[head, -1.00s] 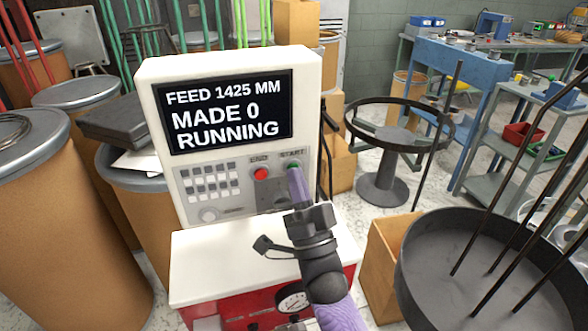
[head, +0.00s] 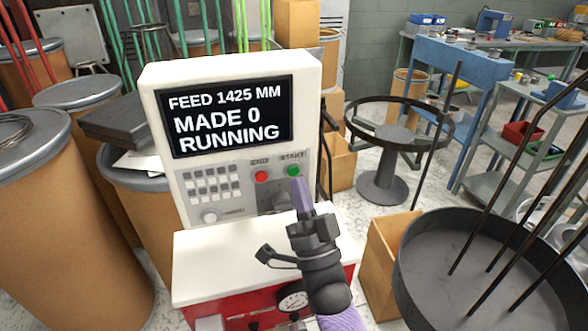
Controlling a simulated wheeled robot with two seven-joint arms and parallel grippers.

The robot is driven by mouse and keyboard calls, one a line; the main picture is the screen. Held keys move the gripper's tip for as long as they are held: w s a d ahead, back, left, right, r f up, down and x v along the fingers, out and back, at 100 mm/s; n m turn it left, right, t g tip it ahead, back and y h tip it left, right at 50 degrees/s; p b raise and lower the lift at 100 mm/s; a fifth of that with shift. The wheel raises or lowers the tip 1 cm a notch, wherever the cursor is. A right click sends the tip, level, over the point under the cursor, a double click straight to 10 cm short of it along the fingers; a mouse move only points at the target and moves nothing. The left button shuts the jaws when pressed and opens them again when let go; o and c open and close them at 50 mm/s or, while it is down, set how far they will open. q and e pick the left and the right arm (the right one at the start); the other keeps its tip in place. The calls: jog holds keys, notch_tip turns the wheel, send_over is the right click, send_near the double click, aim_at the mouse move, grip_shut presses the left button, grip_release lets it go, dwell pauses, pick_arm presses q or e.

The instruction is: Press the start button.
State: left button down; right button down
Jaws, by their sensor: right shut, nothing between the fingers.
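The green start button (head: 293,170) is on the right of the control panel of the white machine (head: 245,62), under the label START. A red button (head: 261,176) sits to its left. The screen (head: 226,116) above reads FEED 1425 MM, MADE 0, RUNNING. My right gripper (head: 299,184) is shut and empty, with its purple fingers pointing up at the panel. Its tips are just below the green button, which shows in full; they appear apart from it. The gripper covers the lower right of the panel. My left gripper is not in view.
Brown drums (head: 45,225) with grey lids stand close on the left. A dark round pan (head: 440,275) with upright rods is at the front right, beside a cardboard box (head: 385,262). A black ring stand (head: 383,185) is behind. A pressure gauge (head: 292,300) is low on the machine.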

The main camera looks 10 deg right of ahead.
jog(key=s+p, duration=0.2)
jog(key=s, duration=0.2)
jog(key=shift+s+d, duration=0.1)
jog(key=shift+s, duration=0.3)
dwell(0.4)
